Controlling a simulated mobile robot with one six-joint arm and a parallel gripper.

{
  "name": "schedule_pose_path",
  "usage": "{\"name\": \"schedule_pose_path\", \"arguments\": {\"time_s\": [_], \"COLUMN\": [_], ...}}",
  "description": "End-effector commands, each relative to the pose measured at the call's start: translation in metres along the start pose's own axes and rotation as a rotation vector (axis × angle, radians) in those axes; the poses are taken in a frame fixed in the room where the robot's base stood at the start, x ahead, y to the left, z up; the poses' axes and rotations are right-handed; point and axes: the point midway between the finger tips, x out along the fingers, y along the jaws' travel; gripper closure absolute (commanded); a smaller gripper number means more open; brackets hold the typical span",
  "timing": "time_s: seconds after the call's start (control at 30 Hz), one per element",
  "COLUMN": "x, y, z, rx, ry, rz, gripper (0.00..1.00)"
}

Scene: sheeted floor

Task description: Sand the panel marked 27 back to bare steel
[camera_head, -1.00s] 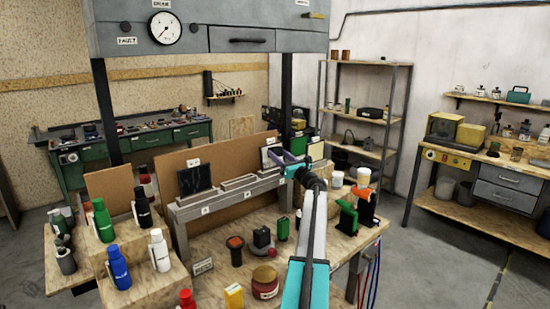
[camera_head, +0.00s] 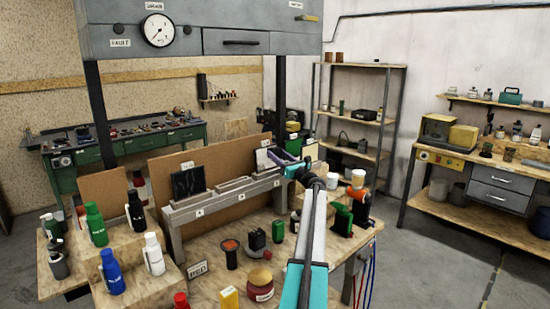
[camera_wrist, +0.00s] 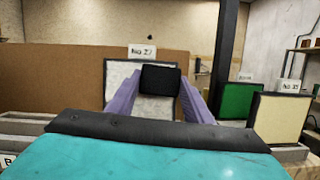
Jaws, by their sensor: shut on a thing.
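The panel marked 27 (camera_wrist: 118,75) stands upright with a dark frame and a pale, mottled grey face. Its label (camera_wrist: 142,51) is above it. It shows partly in the head view (camera_head: 262,158), behind my gripper. My gripper (camera_wrist: 160,88) has purple fingers shut on a black block (camera_wrist: 160,80). I cannot tell whether the block touches the panel. My gripper also shows at the right part of the rack in the head view (camera_head: 278,158).
The grey slotted rack (camera_head: 183,218) holds a dark panel (camera_head: 188,182) at left. A green panel (camera_wrist: 237,102) and a cream panel (camera_wrist: 280,118) stand at right. A dark post (camera_wrist: 228,50) rises behind. Bottles, jars and cups crowd the bench (camera_head: 215,285).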

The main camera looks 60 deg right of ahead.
Motion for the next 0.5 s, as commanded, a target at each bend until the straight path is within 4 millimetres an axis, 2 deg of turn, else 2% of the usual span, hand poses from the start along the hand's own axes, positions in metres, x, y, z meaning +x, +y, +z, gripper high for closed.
{"name": "schedule_pose_path", "arguments": {"time_s": [0.5], "x": [0.000], "y": [-0.027], "z": [0.003], "rx": [0.000], "ry": [0.000], "rz": [0.001], "gripper": [0.72]}}
